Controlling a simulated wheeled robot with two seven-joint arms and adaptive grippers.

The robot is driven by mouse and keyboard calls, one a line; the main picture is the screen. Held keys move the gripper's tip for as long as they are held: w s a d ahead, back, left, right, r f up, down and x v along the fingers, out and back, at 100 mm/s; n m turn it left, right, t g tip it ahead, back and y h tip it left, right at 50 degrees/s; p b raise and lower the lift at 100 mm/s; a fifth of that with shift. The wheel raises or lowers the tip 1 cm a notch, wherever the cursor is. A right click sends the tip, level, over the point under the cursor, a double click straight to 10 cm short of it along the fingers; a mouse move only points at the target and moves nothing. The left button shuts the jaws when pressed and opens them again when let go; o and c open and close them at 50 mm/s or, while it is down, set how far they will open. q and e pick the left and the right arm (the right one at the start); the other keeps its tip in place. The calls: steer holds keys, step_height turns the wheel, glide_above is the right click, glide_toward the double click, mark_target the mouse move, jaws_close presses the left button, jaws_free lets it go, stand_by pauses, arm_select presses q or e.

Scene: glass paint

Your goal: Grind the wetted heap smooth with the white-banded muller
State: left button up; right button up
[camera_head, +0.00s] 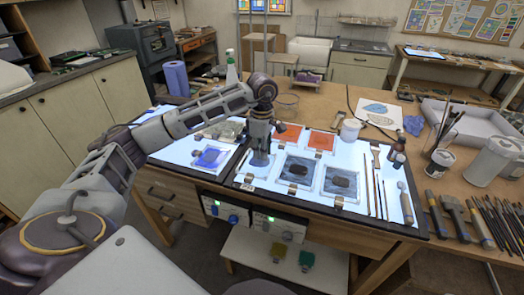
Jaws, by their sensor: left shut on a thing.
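My left gripper (260,138) reaches over the light table from the left and points down. It is shut on a grey muller (260,158), which stands upright at the left edge of the dark-smeared slabs. The fingers cover the muller's upper part, so I cannot tell its band colour. Two glass slabs with dark heaps lie to the right of it: the nearer-left slab heap (298,168) and the right slab heap (342,181). A blue heap (209,157) lies on a slab to the left. I cannot tell which heap is wetted. My right gripper is out of view.
The lit table (225,177) also carries two orange squares (319,140) at the back, a white pot (350,129), and brushes and a spatula (405,203) on the right. A green-topped spray bottle (232,70) stands behind my arm. Several tools lie on the right-hand wooden top.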

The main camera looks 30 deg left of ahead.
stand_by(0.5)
arm_select(q)
steer(key=shift+f+b, duration=0.5)
stand_by(1.2)
steer(key=shift+a, duration=0.1)
steer(key=shift+w+a, duration=0.4)
steer(key=shift+a, duration=0.1)
steer(key=shift+f, duration=0.1)
steer(key=shift+s+a, duration=0.2)
steer(key=shift+a, duration=0.8)
steer(key=shift+s+a+b, duration=0.1)
steer(key=shift+s+b, duration=0.05)
steer(key=shift+b, duration=0.15)
